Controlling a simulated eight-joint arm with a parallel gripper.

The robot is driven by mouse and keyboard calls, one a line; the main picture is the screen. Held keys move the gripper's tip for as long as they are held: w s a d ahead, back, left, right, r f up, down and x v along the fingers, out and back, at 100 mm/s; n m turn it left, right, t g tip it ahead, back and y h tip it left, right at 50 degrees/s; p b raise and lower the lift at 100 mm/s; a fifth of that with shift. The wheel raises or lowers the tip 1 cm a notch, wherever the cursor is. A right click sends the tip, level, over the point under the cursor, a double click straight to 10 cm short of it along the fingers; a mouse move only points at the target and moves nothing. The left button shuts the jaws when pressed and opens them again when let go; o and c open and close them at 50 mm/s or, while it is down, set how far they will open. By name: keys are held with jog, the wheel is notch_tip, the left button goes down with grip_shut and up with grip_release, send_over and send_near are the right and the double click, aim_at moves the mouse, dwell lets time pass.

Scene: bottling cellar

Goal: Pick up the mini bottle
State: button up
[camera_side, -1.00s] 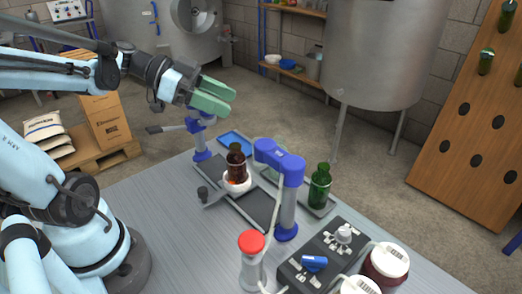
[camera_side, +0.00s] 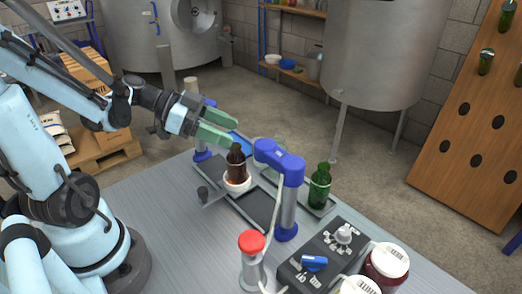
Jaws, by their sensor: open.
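A small brown bottle (camera_side: 236,163) stands upright in a white round holder (camera_side: 237,186) on the table. A larger green bottle (camera_side: 320,187) stands upright further right, on a grey tray. I cannot tell for sure which is called the mini bottle; the brown one is smaller. My gripper (camera_side: 231,134) has two green fingers, apart and empty. Its tips are just above and behind the brown bottle's neck in the picture; I see no contact.
A blue post with an overhanging head (camera_side: 281,164) stands between the two bottles. A red-topped post (camera_side: 251,250), a black control box (camera_side: 320,257) and red-brown jars with white lids (camera_side: 386,267) fill the front right. Bare table (camera_side: 165,215) lies at left.

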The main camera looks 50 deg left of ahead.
aim_at(239, 148)
jog(key=shift+w+d+f, duration=0.3)
jog(key=shift+f, duration=0.45)
jog(key=shift+w+d+f, duration=0.35)
jog(key=shift+f, duration=0.45)
jog(key=shift+w+d+f, duration=0.3)
jog(key=shift+f, duration=0.45)
grip_shut()
